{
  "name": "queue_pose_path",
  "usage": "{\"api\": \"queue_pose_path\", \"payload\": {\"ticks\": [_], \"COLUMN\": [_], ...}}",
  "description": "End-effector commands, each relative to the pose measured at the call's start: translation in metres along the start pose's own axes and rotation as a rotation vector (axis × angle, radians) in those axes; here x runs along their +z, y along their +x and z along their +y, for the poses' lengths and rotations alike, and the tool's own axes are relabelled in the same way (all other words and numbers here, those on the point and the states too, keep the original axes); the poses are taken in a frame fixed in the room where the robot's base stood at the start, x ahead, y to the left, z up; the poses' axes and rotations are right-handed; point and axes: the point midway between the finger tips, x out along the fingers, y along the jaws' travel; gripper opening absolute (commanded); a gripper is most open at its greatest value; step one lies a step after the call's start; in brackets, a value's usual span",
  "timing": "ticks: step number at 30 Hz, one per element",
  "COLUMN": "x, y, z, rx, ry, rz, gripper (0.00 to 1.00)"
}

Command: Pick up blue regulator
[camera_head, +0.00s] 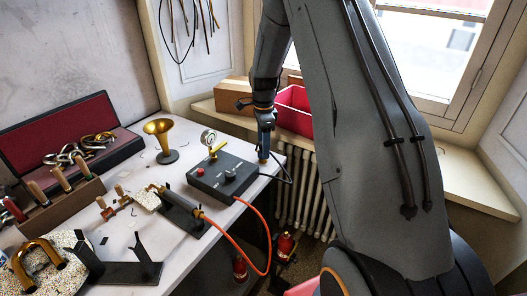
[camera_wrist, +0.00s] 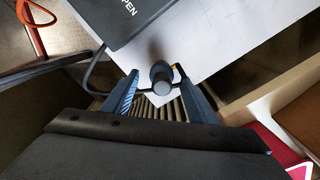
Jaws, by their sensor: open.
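The regulator (camera_wrist: 162,77) shows in the wrist view as a dark blue-grey round knob with a thin stem to each side and a small yellow part at its right. It is at the white bench's corner, between the two blue fingers of my gripper (camera_wrist: 157,84). The fingers are apart, with visible gaps on both sides of the knob. In the head view my gripper (camera_head: 265,143) points down at the bench's right corner, and its fingers hide most of the regulator.
A black control box (camera_head: 222,174) with gauge and red button stands left of my gripper. A brass horn bell (camera_head: 158,128) stands behind it. An orange hose (camera_head: 253,220) hangs off the bench edge. A pink bin (camera_head: 293,108) and a radiator (camera_head: 310,185) are to the right.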

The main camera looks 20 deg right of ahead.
Motion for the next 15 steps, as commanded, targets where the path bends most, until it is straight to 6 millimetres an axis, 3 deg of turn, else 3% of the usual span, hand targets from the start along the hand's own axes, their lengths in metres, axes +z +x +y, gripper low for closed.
{"api": "queue_pose_path", "payload": {"ticks": [9,15], "x": [0.002,0.002], "y": [0.033,0.036], "z": [-0.002,-0.002], "rx": [0.002,0.000], "ry": [-0.001,-0.001], "rz": [0.000,0.000], "gripper": [0.53,0.53]}}
